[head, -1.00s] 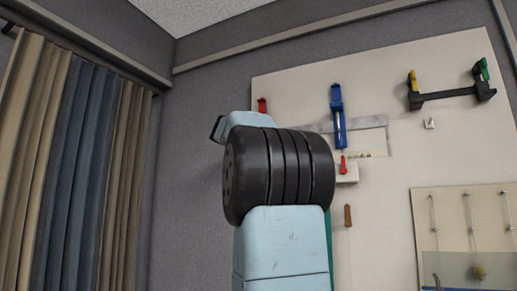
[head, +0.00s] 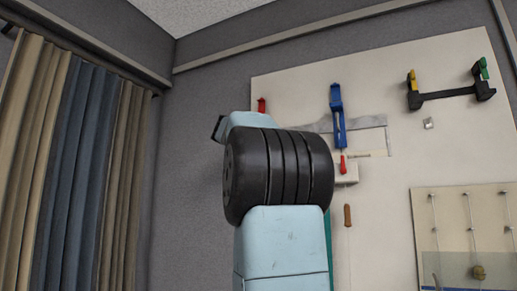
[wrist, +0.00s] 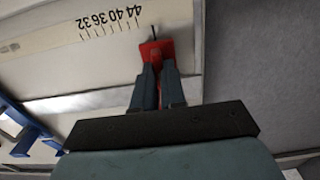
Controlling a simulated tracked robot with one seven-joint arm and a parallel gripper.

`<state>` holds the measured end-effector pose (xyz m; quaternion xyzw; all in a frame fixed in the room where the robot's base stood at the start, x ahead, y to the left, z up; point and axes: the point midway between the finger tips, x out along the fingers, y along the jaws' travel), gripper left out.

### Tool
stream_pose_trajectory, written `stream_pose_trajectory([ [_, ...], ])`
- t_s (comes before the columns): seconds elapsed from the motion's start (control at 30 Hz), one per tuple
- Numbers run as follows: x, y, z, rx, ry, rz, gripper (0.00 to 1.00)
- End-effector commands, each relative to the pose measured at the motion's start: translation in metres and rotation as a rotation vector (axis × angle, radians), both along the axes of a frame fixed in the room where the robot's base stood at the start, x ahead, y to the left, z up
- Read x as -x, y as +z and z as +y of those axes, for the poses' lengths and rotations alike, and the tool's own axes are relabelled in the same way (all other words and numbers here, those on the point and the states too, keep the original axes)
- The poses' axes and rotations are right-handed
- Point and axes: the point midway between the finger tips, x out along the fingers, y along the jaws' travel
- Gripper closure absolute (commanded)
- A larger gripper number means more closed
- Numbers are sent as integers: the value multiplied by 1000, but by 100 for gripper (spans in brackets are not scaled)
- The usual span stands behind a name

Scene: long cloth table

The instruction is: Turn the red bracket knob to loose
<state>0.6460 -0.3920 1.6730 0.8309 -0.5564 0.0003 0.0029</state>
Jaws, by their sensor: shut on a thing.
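The red bracket (wrist: 152,50) is at the top middle of the wrist view, on the pale board near its edge. My gripper (wrist: 158,76) has its two dark fingers closed on the red part, which shows as a narrow strip between them. A thin dark pin stands out of the red piece's top. In the head view a bit of red (head: 262,105) shows above my arm at the board's left edge. My gripper is hidden behind my arm there. I cannot read whether the knob is loose or tight.
A numbered scale (wrist: 80,28) lies beside the bracket. A black bar (head: 450,95) hangs further right. Curtains (head: 70,170) stand at left.

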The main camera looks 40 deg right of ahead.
Motion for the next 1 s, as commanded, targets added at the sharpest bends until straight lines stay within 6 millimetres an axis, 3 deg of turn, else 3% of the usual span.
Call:
stream_pose_trajectory([
  [0.37, -5, -4, 7, 54, 7, 147, 100],
  [1.0, -6, -5, 8, 281, 5, 695, 100],
])
